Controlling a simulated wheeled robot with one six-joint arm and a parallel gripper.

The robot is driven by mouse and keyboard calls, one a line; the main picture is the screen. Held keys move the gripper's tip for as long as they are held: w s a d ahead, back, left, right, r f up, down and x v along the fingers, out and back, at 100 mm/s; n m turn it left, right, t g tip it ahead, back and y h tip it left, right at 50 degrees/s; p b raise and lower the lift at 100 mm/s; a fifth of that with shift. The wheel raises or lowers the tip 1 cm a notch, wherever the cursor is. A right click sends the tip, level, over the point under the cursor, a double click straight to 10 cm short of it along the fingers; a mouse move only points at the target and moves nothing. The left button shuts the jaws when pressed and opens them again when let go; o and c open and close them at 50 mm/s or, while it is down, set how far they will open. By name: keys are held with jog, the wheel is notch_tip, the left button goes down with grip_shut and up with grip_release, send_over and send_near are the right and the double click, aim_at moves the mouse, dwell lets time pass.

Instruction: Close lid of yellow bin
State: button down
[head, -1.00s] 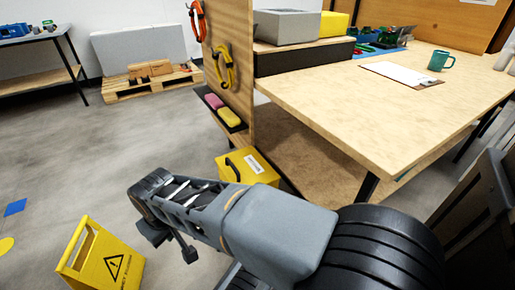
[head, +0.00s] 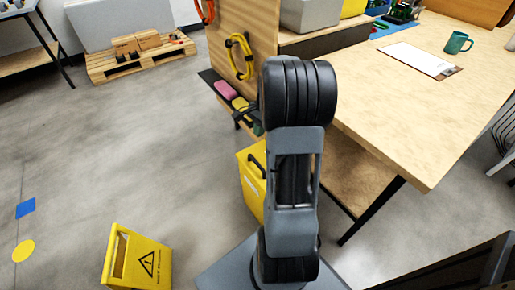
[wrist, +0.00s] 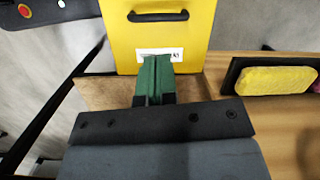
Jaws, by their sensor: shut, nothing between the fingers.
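A yellow bin (head: 249,187) with a black handle stands on the floor beside the workbench, partly hidden by my arm in the head view. In the wrist view the yellow bin (wrist: 130,38) fills the upper middle, with its black handle and a white label. I cannot tell how its lid stands. My gripper (wrist: 156,60) has green fingers, shut and empty, their tips overlapping the label in the picture. I cannot tell whether they touch the bin. In the head view the gripper is mostly hidden behind my arm.
The wooden workbench (head: 385,95) stands to the right. A side shelf holds a pink sponge (head: 226,89) and a yellow sponge (wrist: 275,80). A yellow warning sign (head: 142,262) stands on the floor at lower left. Open floor (head: 110,160) lies to the left.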

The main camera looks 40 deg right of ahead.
notch_tip(320, 180, down, 2)
jog(key=d+m, duration=0.2)
jog(key=d, duration=0.1)
jog(key=b, duration=0.5)
send_near(256, 161)
jog(key=x, duration=0.5)
jog(key=shift+d+f, duration=0.1)
jog(key=shift+f, duration=0.1)
jog(key=shift+a+f, duration=0.2)
jog(key=shift+f, duration=0.5)
